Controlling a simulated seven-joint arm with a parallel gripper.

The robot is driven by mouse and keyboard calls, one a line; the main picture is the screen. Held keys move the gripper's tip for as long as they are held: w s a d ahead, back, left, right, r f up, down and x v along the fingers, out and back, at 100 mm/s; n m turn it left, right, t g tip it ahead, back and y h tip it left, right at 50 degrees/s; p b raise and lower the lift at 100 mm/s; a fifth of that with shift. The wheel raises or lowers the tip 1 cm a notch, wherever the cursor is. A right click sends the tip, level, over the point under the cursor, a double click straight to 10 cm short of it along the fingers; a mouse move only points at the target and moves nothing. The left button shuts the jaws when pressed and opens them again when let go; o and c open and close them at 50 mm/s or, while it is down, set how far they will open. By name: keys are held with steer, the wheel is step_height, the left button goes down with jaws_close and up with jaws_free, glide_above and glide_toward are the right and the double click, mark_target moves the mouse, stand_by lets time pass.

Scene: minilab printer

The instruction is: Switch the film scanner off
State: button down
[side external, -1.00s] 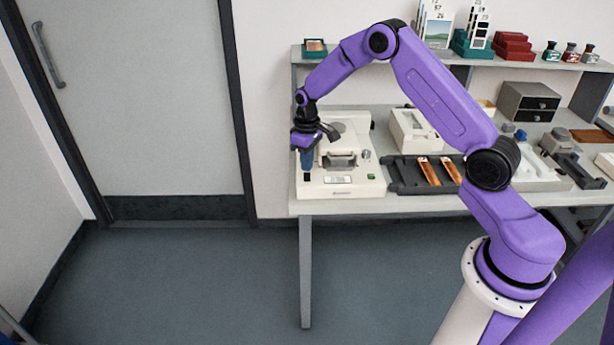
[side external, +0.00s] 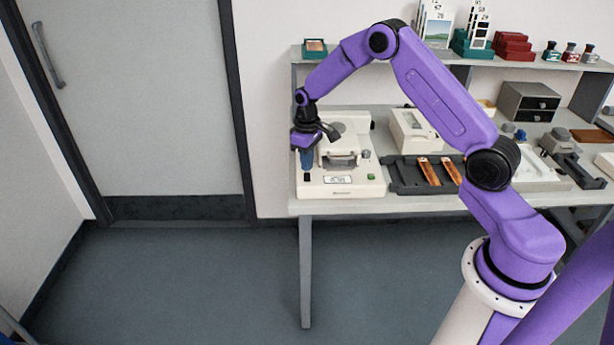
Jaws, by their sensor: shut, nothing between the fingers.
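The film scanner (side external: 360,184) is a cream-white machine at the left end of the bench. It has a small label or display (side external: 337,180) with dark marks on its front, a green button (side external: 370,177) and a grey knob (side external: 366,154). A small dark patch, perhaps a switch, (side external: 307,178) sits at its front left. My gripper (side external: 307,168) points down over this corner with blue fingers shut and empty. The fingertips are at or just above the dark patch; I cannot tell whether they touch it. The switch's position is too small to read.
A dark tray (side external: 400,187) with orange-brown film strips lies right of the scanner, with a white device (side external: 412,130) behind it. A shelf (side external: 545,63) with boxes and bottles runs above the bench. Open floor (side external: 200,270) lies in front.

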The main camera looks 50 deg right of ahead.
mark_target(306, 176)
steer(key=shift+f, duration=0.95)
stand_by(1.1)
steer(key=shift+r, duration=3.55)
steer(key=s+a+r+n, duration=0.2)
steer(key=s+a+r, duration=0.3)
steer(key=s+a, duration=0.35)
steer(key=s+a+r+n, duration=0.3)
steer(key=s+a+r, duration=0.2)
steer(key=s+a, duration=0.3)
steer(key=s+d+n, duration=0.2)
steer(key=s, duration=0.9)
steer(key=s+d+r+n, duration=0.1)
steer(key=s+d+n, duration=0.1)
steer(key=s, duration=0.9)
steer(key=shift+s+r+n, duration=0.2)
steer(key=shift+s+n, duration=0.1)
steer(key=shift+s, duration=0.1)
